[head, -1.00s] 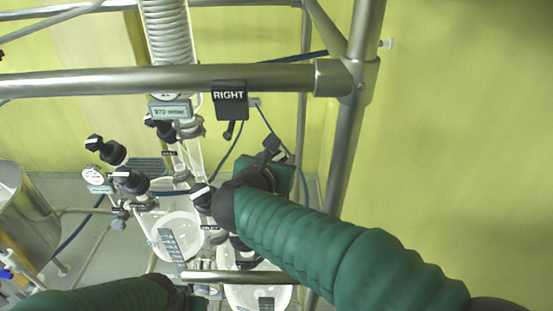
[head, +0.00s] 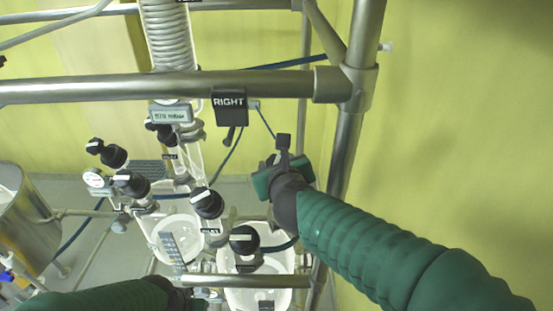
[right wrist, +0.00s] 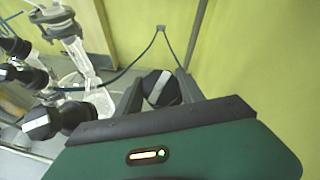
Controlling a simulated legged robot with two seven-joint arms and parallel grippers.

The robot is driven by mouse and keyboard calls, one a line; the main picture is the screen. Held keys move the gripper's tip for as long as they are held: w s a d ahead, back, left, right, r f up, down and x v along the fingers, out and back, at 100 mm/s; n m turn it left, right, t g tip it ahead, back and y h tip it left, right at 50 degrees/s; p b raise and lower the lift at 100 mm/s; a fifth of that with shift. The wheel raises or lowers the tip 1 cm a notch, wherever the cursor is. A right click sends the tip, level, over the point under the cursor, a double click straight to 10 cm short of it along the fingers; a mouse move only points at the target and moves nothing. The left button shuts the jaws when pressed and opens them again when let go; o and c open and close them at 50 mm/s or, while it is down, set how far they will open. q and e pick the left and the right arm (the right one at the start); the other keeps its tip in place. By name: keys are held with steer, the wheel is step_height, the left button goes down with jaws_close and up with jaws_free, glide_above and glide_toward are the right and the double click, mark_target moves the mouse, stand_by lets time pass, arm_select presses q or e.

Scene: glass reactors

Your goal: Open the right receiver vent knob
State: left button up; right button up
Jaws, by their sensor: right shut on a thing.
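My right gripper (head: 279,158) stands right of and below the RIGHT sign in the head view. In the right wrist view its two dark fingers (right wrist: 160,92) are shut on a black knob (right wrist: 160,87) with a pale stripe across its face. The gripper hides this knob in the head view. I cannot see its stem or read a label on it. Two other striped black knobs, an upper one (head: 207,202) and a lower one (head: 244,240), stand left of the gripper, free of it. My left gripper (head: 192,297) is at the bottom edge, its fingers unclear.
The RIGHT sign (head: 230,104) hangs from a steel rail (head: 100,88). A steel post (head: 343,150) rises just right of my right gripper. White vessels (head: 262,285) stand below. More knobs (head: 112,153) and a gauge (head: 95,179) are at left. A yellow wall is at right.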

steer(key=shift+f+n+y, duration=0.1)
steer(key=shift+n+y, duration=0.2)
steer(key=shift+n, duration=0.2)
steer(key=o, duration=1.4)
steer(key=shift+c, duration=0.2)
